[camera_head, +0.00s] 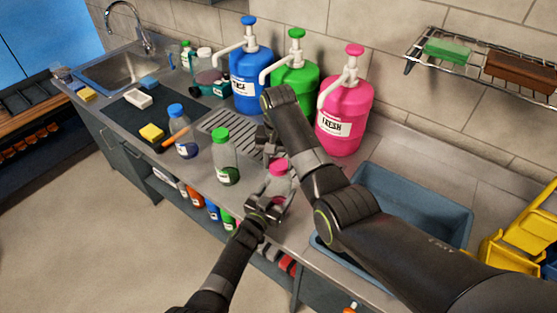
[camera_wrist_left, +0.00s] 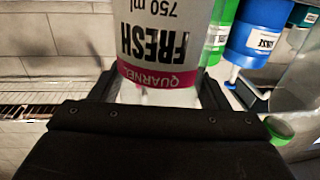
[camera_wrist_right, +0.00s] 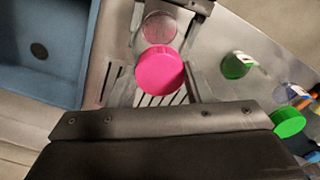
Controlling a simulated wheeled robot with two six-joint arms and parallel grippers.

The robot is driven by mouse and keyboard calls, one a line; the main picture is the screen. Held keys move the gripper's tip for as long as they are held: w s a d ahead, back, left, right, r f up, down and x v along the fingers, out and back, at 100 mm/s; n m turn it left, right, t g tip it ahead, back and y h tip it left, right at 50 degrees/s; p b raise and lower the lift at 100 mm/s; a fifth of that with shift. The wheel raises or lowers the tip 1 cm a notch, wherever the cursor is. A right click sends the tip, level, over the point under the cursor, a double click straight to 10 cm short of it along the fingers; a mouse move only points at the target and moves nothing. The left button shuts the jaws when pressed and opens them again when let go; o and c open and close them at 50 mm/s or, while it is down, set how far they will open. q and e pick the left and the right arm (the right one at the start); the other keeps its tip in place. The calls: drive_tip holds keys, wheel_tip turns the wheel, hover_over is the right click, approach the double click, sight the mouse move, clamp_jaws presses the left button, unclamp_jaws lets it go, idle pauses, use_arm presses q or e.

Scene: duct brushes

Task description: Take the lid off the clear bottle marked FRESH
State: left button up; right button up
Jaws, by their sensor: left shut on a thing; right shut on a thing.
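The clear bottle marked FRESH (camera_head: 274,186) has a white label with a pink band. My left gripper (camera_head: 265,206) is shut around its body, and the label fills the middle of the left wrist view (camera_wrist_left: 158,45). The pink lid (camera_head: 279,167) shows at the bottle's top in the head view. In the right wrist view the lid (camera_wrist_right: 160,70) sits between the fingers of my right gripper (camera_wrist_right: 152,84), which is shut on it. My right forearm partly covers this gripper in the head view. I cannot tell whether lid and bottle neck still touch.
A green-lidded bottle (camera_head: 224,160) and a blue-lidded bottle (camera_head: 182,132) stand to the left on the counter. Pink (camera_head: 345,110), green (camera_head: 294,85) and blue (camera_head: 250,75) pump containers stand behind. A blue bin (camera_head: 425,205) lies to the right.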

drive_tip(key=n, duration=0.5)
drive_tip(key=shift+w, duration=0.1)
drive_tip(key=n, duration=0.3)
drive_tip(key=shift+r, duration=0.1)
drive_tip(key=n, duration=0.4)
drive_tip(key=shift+n, duration=0.3)
drive_tip(key=n, duration=1.7)
drive_tip(key=shift+r, duration=0.2)
